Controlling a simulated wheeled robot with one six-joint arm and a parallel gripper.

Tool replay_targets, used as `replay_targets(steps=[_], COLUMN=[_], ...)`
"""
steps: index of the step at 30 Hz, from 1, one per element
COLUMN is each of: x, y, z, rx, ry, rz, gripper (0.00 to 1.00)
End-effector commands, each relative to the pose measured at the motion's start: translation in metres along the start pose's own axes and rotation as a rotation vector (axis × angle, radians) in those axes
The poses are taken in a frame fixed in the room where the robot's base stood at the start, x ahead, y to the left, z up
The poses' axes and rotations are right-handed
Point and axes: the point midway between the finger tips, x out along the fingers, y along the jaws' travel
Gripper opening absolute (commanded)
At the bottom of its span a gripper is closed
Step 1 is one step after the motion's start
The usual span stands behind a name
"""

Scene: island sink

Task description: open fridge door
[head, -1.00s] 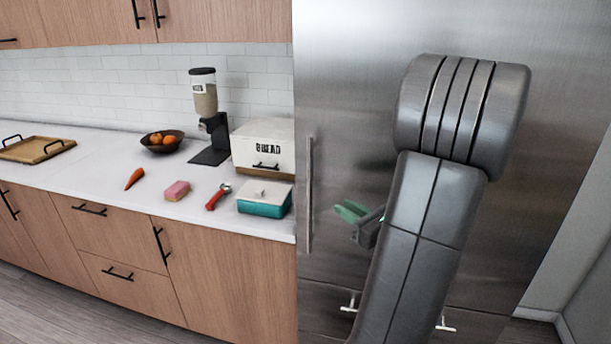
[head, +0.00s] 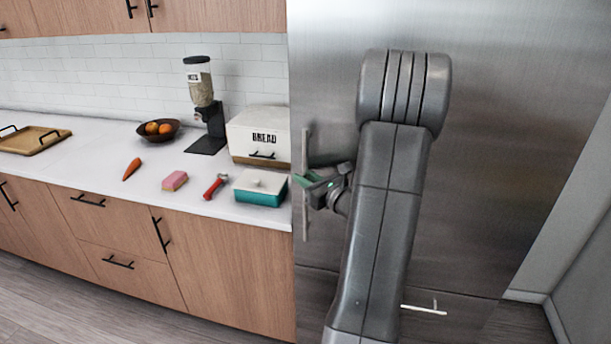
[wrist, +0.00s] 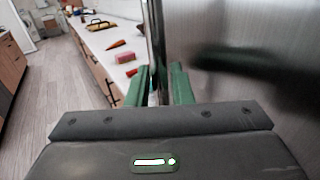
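The stainless steel fridge door (head: 470,130) is closed and fills the right of the head view; it also shows in the wrist view (wrist: 240,45). Its vertical bar handle (head: 305,145) runs along the door's left edge. My gripper (head: 308,180) is at the middle of this handle. In the wrist view its green fingers (wrist: 157,88) are spread, one on each side of the handle bar (wrist: 155,45). Whether either finger touches the bar is hard to tell. My arm hides part of the door.
The counter (head: 100,165) left of the fridge holds a bread box (head: 258,138), a teal dish (head: 260,190), a red-handled tool (head: 215,186), a pink sponge (head: 175,181) and a carrot (head: 132,168). A lower drawer handle (head: 424,310) sticks out. Floor is clear at left.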

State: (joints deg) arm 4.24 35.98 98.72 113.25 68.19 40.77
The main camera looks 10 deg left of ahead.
Motion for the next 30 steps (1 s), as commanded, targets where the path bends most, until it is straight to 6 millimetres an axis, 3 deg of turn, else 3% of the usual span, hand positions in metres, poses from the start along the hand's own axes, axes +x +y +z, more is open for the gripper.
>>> replay_targets(steps=[8, 9, 12, 23, 30], x=[0.002, 0.002, 0.002, -0.002, -0.022], y=[0.000, 0.000, 0.000, 0.005, 0.030], z=[0.000, 0.000, 0.000, 0.000, -0.001], rx=[0.000, 0.000, 0.000, 0.000, 0.002], ry=[0.000, 0.000, -0.001, -0.001, -0.001], rz=[0.000, 0.000, 0.000, 0.009, 0.058], gripper=[0.20, 0.18, 0.00, 0.00, 0.00])
